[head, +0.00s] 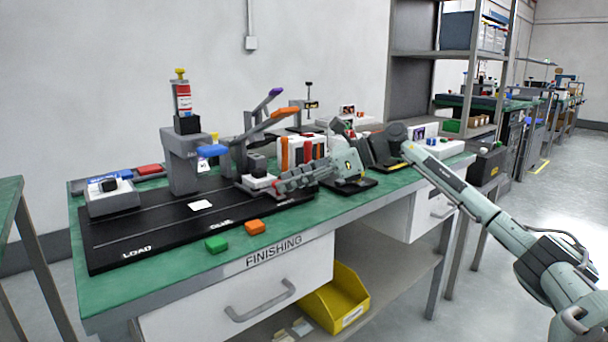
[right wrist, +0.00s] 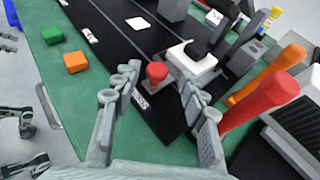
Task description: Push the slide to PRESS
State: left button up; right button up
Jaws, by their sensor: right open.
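The slide (head: 258,181) is a white block with a black top on a black track plate (head: 150,228). It also shows in the right wrist view (right wrist: 203,70), with a red knob (right wrist: 157,71) on its near side. It stands near the plate's right end, across from a partly hidden white label (right wrist: 139,99) beside my finger. LOAD and GLUE are printed farther left. My right gripper (head: 279,185) is open; in the wrist view its fingers (right wrist: 149,92) spread either side of the red knob. I cannot tell whether they touch it.
A grey press-like stand (head: 183,163) rises behind the track. A green block (head: 216,244) and an orange block (head: 255,227) lie near the table's front edge. Orange and red upright handles (right wrist: 262,103) stand close to my right finger.

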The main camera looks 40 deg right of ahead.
jog(key=v, duration=1.1)
jog(key=shift+s+d+r, duration=0.15)
jog(key=shift+s+d, duration=0.1)
jog(key=shift+d, duration=0.05)
